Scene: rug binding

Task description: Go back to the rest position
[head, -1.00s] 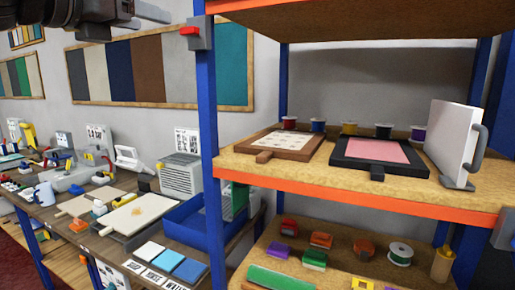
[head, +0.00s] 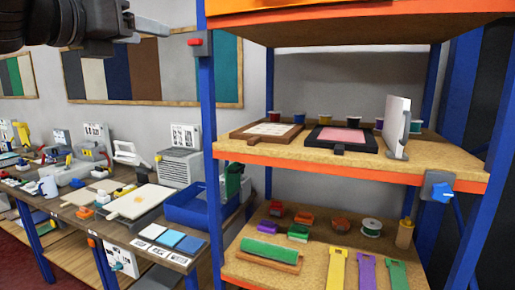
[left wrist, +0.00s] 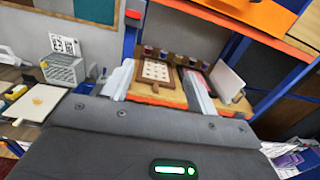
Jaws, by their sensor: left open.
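My left gripper (head: 152,27) is at the top left of the head view, high in front of the wall and well apart from the shelf unit. In the left wrist view its two pale fingers (left wrist: 160,88) stand wide apart with nothing between them. The shelf boards seen between them lie beyond. My right gripper is in neither view.
A blue-post shelf unit (head: 206,140) with orange-edged boards (head: 300,166) stands ahead, carrying frames, spools and an upright white panel (head: 396,125). A workbench (head: 75,212) with a blue tray (head: 190,211) and several tools is at the left. A red knob (head: 194,42) sits on the post.

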